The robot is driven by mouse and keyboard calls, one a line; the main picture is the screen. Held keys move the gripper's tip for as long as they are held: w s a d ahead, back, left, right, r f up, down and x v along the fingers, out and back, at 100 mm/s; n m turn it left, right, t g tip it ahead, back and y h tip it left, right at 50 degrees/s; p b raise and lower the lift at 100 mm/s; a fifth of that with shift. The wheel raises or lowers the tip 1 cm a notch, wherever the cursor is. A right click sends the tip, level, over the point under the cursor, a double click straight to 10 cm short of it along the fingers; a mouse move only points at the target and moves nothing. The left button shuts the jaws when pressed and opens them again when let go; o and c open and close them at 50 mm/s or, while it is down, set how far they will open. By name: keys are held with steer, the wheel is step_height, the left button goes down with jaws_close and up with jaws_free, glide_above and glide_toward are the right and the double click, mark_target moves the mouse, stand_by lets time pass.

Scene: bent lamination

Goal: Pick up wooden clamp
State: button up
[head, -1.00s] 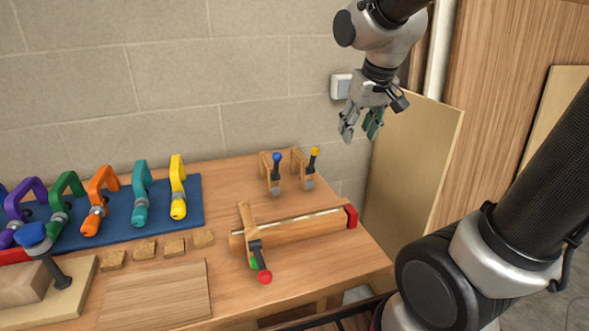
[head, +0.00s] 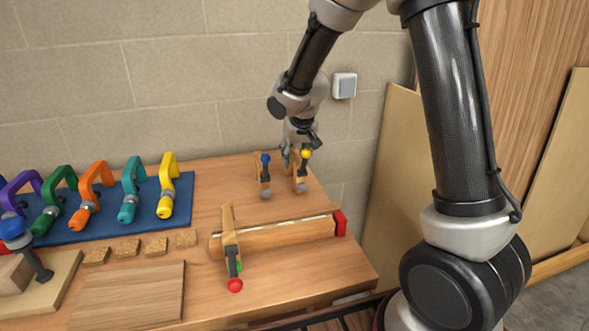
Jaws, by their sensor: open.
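Two small wooden clamps stand at the back right of the bench: one with a blue knob (head: 264,173) and one with a yellow knob (head: 301,178). A third wooden clamp (head: 230,238), with a red knob, sits around the wooden roll near the front. My gripper (head: 291,158) is open and reaches down at the yellow-knobbed clamp, its fingers at the clamp's upper part. The clamp and my wrist partly hide the fingers, and I cannot tell whether they touch it.
Several coloured C-clamps (head: 129,203) stand on a blue mat (head: 188,207) at the left. Cork blocks (head: 156,247) and a flat board (head: 135,293) lie nearer. A block wall rises behind.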

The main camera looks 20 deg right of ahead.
steer(key=shift+w+f, duration=0.2)
steer(key=shift+f, duration=0.25)
steer(key=shift+c, duration=0.2)
jaws_close()
step_height(320, 180, up, 16)
stand_by(0.3)
